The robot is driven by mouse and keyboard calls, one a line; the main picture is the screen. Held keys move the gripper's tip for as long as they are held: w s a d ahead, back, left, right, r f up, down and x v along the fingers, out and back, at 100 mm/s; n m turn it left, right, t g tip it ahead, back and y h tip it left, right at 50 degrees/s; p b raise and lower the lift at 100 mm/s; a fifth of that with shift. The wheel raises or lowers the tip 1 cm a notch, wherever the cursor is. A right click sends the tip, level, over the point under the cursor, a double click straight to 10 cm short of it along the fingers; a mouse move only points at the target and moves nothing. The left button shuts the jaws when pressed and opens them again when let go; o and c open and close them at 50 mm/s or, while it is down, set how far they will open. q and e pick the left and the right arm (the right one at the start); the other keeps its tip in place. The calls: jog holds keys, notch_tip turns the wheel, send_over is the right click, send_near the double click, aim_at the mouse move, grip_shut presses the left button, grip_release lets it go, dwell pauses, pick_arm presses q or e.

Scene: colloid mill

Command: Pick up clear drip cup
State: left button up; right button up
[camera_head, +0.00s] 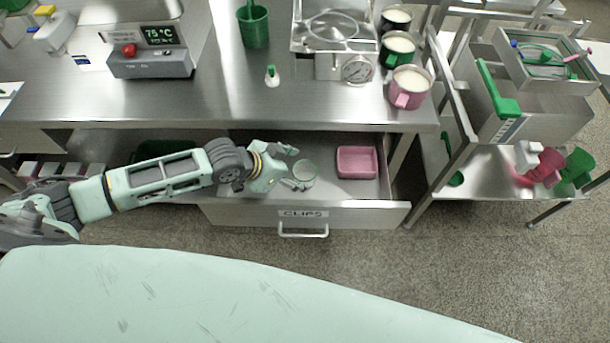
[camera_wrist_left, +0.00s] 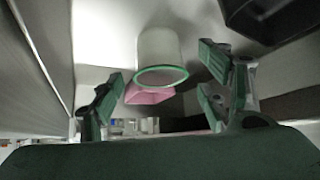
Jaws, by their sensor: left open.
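The clear drip cup (camera_head: 305,169) has a green rim and stands in the open drawer labelled "CLIPS" (camera_head: 303,213). In the left wrist view the clear cup (camera_wrist_left: 159,48) shows as a pale, see-through cylinder with its green rim towards the camera. My left gripper (camera_head: 293,167) is in the drawer, just left of the cup, with its fingers pointing at it. In the left wrist view the fingers (camera_wrist_left: 160,95) are apart, and the cup appears between them, beyond the tips. Nothing is held. My right gripper is not in view.
A pink tray (camera_head: 357,174) lies in the drawer right of the cup. The steel counter (camera_head: 210,100) overhangs the drawer's back. A steel cart (camera_head: 520,170) stands at right.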

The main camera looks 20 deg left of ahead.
aim_at(313, 175)
pick_arm(q)
jog(key=shift+x, duration=1.55)
jog(key=shift+d+r, duration=0.1)
jog(key=shift+c, duration=0.4)
jog(key=c, duration=1)
jog(key=shift+r, duration=0.1)
jog(key=shift+c, duration=0.2)
